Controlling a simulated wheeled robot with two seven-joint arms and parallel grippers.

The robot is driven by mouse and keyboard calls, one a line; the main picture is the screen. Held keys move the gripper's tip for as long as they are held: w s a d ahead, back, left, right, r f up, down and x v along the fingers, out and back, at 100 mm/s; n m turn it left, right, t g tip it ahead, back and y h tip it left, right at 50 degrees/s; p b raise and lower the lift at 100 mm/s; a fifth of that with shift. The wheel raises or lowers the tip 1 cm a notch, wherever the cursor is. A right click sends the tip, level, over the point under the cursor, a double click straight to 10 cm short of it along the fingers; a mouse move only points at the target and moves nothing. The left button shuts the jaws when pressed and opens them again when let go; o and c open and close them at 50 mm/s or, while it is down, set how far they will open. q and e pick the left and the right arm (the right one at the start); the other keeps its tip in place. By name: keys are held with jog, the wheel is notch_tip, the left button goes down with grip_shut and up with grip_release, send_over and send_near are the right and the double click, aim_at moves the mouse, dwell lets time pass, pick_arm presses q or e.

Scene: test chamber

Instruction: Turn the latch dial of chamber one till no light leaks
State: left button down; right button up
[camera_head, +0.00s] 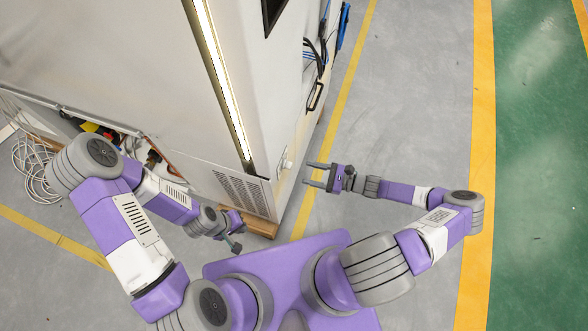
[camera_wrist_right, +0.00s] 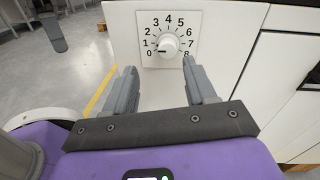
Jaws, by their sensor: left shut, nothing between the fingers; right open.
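The latch dial (camera_wrist_right: 168,46) is a round white knob on a white plate numbered 0 to 8, upright in the right wrist view. A small dark mark on the knob points to the lower left, near 0. In the head view the dial (camera_head: 285,162) is small on the chamber's side. The chamber (camera_head: 258,75) shows a bright strip of light (camera_head: 215,70) along its front edge. My right gripper (camera_head: 307,175) is open, its fingers facing the dial but apart from it; they also show in the right wrist view (camera_wrist_right: 158,85). My left gripper (camera_head: 237,246) is shut and empty, low before the chamber.
A dark handle (camera_head: 316,96) and cables (camera_head: 318,55) are on the chamber's side beyond the dial. An open lower bay with wiring (camera_head: 95,128) and coiled cable (camera_head: 35,168) are at the left. The floor (camera_head: 415,100) right of the chamber is clear.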

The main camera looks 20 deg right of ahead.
aim_at(287, 165)
jog(key=w+a+t+b, duration=0.1)
jog(key=w+a, duration=0.3)
jog(key=a, duration=0.1)
jog(key=shift+a+m, duration=0.15)
jog(key=shift+m, duration=0.15)
jog(key=shift+w, duration=0.1)
grip_shut()
